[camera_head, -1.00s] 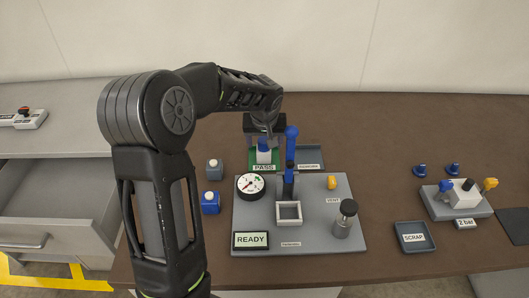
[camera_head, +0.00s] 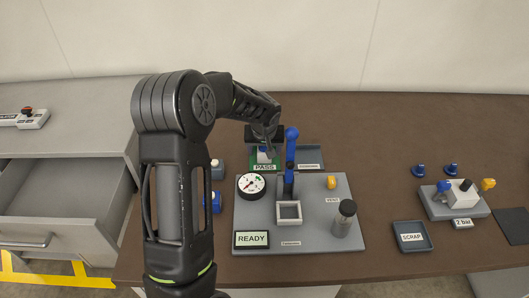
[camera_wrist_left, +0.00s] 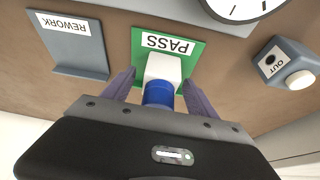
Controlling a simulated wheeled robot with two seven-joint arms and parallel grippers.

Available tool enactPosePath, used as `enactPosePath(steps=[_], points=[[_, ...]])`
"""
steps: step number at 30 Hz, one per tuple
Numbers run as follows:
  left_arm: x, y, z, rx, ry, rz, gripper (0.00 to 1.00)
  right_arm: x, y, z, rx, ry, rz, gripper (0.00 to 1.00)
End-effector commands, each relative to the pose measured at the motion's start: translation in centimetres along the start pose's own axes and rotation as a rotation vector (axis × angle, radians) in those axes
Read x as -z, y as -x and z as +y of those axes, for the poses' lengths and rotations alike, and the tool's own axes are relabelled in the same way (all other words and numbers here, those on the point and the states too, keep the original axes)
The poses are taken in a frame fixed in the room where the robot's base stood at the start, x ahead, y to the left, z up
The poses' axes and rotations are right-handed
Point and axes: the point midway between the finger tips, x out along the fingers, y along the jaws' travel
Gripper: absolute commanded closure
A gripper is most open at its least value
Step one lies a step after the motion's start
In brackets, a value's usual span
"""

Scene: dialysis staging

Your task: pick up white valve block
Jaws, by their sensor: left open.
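A white valve block with a blue cap (camera_head: 263,157) stands on the green PASS tray (camera_head: 250,160) at the back of the table. It also shows in the left wrist view as a white block (camera_wrist_left: 163,68) with its blue cap toward the camera. My left gripper (camera_head: 264,149) is over the block, pointing down. In the left wrist view the open left gripper (camera_wrist_left: 159,80) has one finger on each side of the block, with a gap visible. In the head view the gripper hides part of the block. My right gripper is not in view.
A grey REWORK tray (camera_head: 312,150) is beside the PASS tray. A blue upright lever (camera_head: 291,150) rises close to the gripper from the test plate (camera_head: 320,215). Another white block (camera_head: 462,193) sits on the 2 bar fixture at right. A SCRAP tray (camera_head: 424,247) lies in front.

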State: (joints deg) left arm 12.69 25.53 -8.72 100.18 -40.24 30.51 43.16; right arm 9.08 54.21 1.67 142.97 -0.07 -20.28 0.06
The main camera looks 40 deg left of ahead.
Motion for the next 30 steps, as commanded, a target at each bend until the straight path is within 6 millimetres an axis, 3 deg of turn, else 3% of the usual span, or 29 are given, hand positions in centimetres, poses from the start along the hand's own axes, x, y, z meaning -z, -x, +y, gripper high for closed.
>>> enactPosePath(steps=[13,30], points=[[-0.01,0.04,0.01,0.000,-0.001,0.000,0.33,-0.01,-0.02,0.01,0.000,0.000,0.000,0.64],[-0.01,0.05,0.01,0.000,-0.001,0.000,0.79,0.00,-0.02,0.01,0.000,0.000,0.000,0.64]])
